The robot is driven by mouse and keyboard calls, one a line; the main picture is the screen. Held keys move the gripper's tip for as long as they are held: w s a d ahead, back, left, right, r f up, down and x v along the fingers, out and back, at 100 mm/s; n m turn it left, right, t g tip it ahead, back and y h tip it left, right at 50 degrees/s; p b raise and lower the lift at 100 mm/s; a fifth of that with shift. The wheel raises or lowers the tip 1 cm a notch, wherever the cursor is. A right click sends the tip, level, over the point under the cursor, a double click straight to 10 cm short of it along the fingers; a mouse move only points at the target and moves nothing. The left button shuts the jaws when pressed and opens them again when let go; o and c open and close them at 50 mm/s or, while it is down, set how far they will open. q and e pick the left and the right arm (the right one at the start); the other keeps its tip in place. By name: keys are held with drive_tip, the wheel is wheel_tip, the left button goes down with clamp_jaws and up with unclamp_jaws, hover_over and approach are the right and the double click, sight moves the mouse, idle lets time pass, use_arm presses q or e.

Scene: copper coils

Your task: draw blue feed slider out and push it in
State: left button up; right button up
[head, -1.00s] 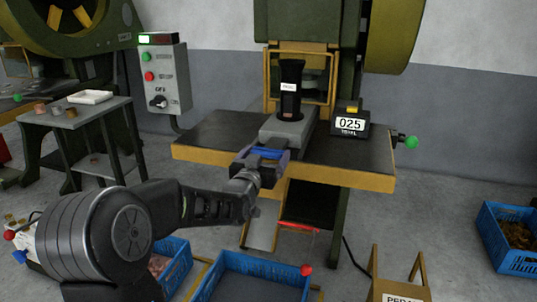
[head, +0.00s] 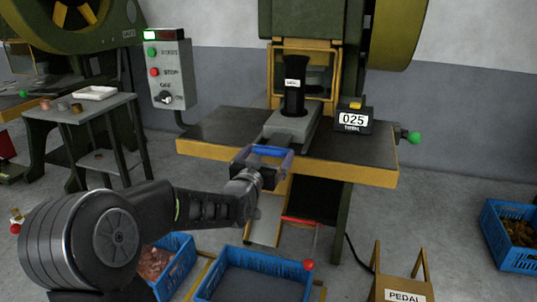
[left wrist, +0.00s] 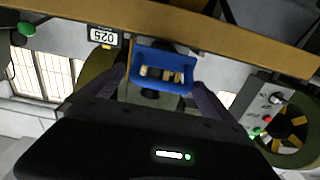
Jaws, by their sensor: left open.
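The press's blue feed slider handle (head: 285,161) shows at the front edge of the press table, below the grey feed block (head: 291,124). My left gripper (head: 266,162) is right at the handle, with its fingers around it and partly hiding it. In the left wrist view the blue handle (left wrist: 163,66) lies between the two dark fingers of my left gripper (left wrist: 162,88), with tan pieces showing through its opening. The fingers are open; I cannot tell whether either touches the handle. My right gripper is out of view.
The press table (head: 222,130) carries a dark feed tube (head: 294,98) and a counter reading 025 (head: 352,120). Blue crates (head: 245,275) stand on the floor below. A red-knobbed lever (head: 309,265) hangs under the table. A control box (head: 168,72) stands to the left.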

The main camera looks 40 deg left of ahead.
use_arm(q)
drive_tip(key=p+v, duration=0.1)
drive_tip(key=v, duration=0.6)
drive_tip(key=shift+s+d, duration=0.1)
drive_tip(key=shift+s, duration=0.05)
drive_tip(key=shift+c, duration=0.4)
